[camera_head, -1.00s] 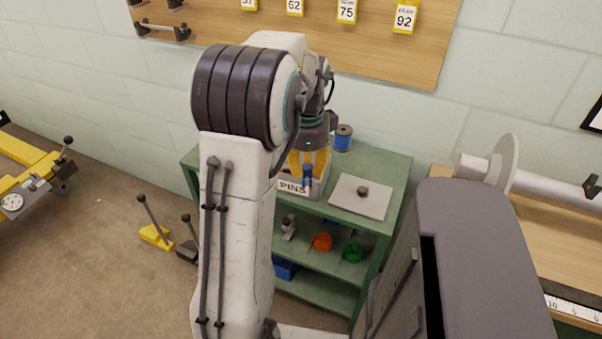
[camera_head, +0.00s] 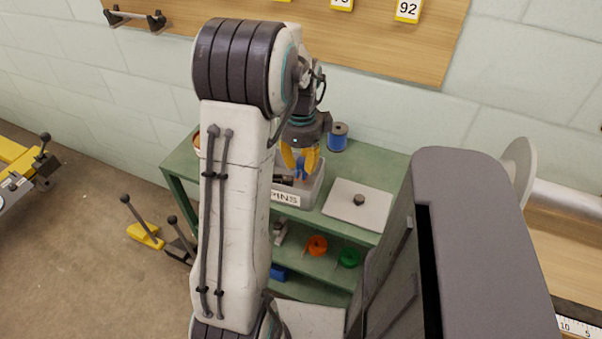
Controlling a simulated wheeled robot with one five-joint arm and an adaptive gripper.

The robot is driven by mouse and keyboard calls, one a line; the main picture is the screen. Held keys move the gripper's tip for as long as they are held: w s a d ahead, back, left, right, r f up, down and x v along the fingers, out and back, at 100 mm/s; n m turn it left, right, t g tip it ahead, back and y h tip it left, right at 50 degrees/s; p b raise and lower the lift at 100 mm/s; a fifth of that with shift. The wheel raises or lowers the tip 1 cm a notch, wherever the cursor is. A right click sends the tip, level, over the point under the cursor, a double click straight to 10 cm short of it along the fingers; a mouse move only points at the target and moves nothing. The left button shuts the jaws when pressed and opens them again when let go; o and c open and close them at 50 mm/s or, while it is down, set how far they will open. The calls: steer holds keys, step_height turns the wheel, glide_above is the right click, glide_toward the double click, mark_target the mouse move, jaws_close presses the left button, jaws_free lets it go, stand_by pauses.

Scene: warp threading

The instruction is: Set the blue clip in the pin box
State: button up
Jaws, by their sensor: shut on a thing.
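The pin box (camera_head: 293,199) is a grey open box labelled PINS on the top of the green cart. Dark items show inside it. My gripper (camera_head: 300,165) points down over the box with its yellow fingers shut on the blue clip (camera_head: 299,166). The clip is mostly hidden between the fingers. It is at the box opening, and I cannot tell whether it touches anything inside. My arm hides the left end of the box.
The green cart (camera_head: 390,161) also holds a blue spool (camera_head: 338,138) behind the box and a pale plate (camera_head: 358,205) with a dark knob to its right. Orange (camera_head: 316,245) and green (camera_head: 348,258) coils lie on the shelf below.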

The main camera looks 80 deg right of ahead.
mark_target(301, 161)
steer(key=shift+f, duration=2.2)
steer(key=shift+f, duration=0.1)
steer(key=o, duration=0.6)
steer(key=shift+b, duration=0.3)
steer(key=r, duration=0.4)
steer(key=r+p, duration=0.1)
steer(key=r, duration=0.7)
steer(key=shift+a+r+p, duration=0.1)
steer(key=shift+a+p, duration=0.2)
steer(key=shift+p, duration=0.05)
steer(key=shift+w, duration=0.1)
